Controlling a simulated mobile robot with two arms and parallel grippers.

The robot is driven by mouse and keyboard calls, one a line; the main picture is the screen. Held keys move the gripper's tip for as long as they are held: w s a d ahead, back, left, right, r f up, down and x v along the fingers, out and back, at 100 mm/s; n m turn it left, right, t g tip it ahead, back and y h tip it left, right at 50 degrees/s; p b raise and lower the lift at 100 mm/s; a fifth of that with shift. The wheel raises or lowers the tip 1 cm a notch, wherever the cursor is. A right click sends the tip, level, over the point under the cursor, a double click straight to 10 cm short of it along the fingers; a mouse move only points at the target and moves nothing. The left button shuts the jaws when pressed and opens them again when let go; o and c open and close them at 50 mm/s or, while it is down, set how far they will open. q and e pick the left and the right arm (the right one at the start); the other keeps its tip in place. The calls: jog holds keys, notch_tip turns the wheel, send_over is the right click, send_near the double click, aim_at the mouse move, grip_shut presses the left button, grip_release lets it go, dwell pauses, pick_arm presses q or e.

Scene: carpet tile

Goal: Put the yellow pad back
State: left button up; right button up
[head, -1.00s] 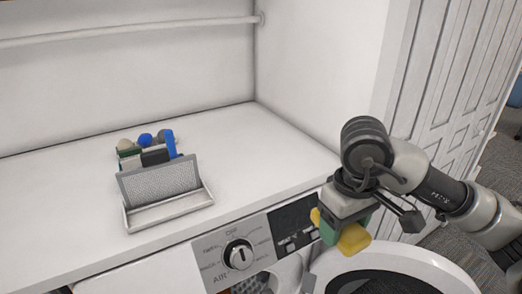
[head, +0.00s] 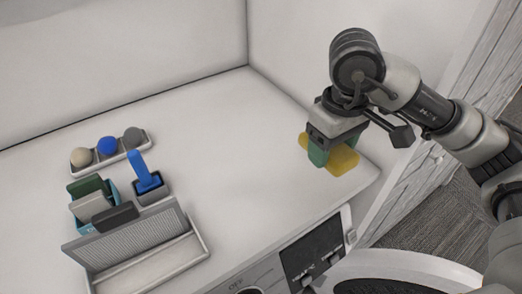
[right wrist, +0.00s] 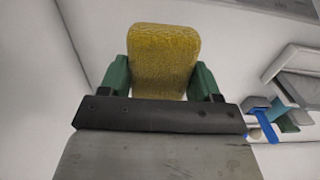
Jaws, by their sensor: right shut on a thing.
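The yellow pad (head: 343,159) is held in my right gripper (head: 330,150), above the right end of the white counter top. In the right wrist view the yellow pad (right wrist: 163,58) stands between the two green fingers of the right gripper (right wrist: 163,80), which are shut on its sides. On the left of the counter, a light blue holder (head: 112,190) contains a green pad (head: 88,186), a grey-white pad (head: 90,206) and a dark pad (head: 116,217). My left gripper is not in view.
A grey mesh rack with a tray (head: 150,262) stands in front of the holder. A dark cup (head: 152,188) with a blue-handled tool (head: 143,168) is beside it. Several balls sit in a tray (head: 125,152) behind. The counter's middle is clear. An open washer door (head: 410,270) is below right.

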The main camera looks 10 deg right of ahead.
jog(key=shift+a, duration=0.4)
jog(key=a+f+p, duration=0.1)
jog(key=a+f, duration=0.1)
jog(key=a, duration=0.1)
jog(key=p, duration=0.3)
send_over(270, 180)
notch_tip(270, 180, down, 4)
jog(key=shift+f, duration=0.3)
notch_tip(270, 180, down, 3)
jog(key=shift+f+p, duration=0.1)
jog(key=shift+p, duration=0.7)
jog(key=shift+f, duration=0.35)
